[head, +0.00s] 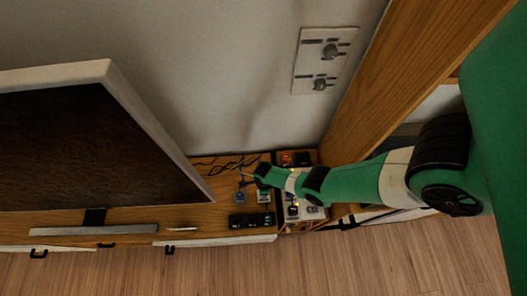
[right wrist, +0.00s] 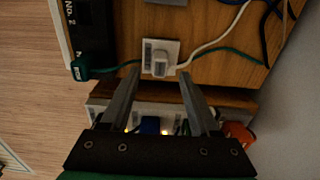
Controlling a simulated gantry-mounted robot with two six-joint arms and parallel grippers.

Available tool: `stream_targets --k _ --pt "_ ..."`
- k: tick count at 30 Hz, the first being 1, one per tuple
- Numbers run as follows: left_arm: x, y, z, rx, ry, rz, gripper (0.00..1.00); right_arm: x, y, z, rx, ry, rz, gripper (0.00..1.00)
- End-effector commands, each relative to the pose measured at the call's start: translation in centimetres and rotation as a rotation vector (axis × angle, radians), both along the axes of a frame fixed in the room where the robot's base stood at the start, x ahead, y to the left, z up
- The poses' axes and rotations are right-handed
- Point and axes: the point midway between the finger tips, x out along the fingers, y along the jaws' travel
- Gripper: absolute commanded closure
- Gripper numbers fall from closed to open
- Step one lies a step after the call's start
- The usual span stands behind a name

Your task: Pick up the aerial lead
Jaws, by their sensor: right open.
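Several leads lie on the wooden cabinet top. In the right wrist view a white lead (right wrist: 222,38) ends in a white plug (right wrist: 158,66) on a small pale square plate (right wrist: 151,46). A green lead (right wrist: 225,52) runs behind it, and a green plug (right wrist: 81,68) sits at the black box's edge. Dark blue leads (right wrist: 268,22) curl at the upper right. I cannot tell which is the aerial lead. My right gripper (right wrist: 159,76) is open and empty, its fingertips either side of the white plug in this view. It also shows in the head view (head: 247,170). My left gripper is not in view.
A black box (head: 250,220) sits at the cabinet's front. A large screen (head: 85,140) stands on the left. A wall plate (head: 306,75) with plugs is above. A pale unit with lit spots (head: 312,213) and a wooden post (head: 400,80) are on the right.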

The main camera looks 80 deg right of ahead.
Motion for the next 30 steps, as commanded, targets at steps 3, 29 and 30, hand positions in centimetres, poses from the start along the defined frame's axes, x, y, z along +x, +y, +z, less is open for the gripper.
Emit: stream_targets --k 3,29,30 --pt "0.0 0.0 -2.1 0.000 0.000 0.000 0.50 0.0 0.0 -2.2 0.001 0.001 0.000 0.38" --pt "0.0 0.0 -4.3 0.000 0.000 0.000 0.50 0.1 0.1 -4.9 0.000 0.000 0.000 1.00" --pt "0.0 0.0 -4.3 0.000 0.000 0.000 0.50 0.1 0.1 -4.9 0.000 0.000 0.000 1.00"
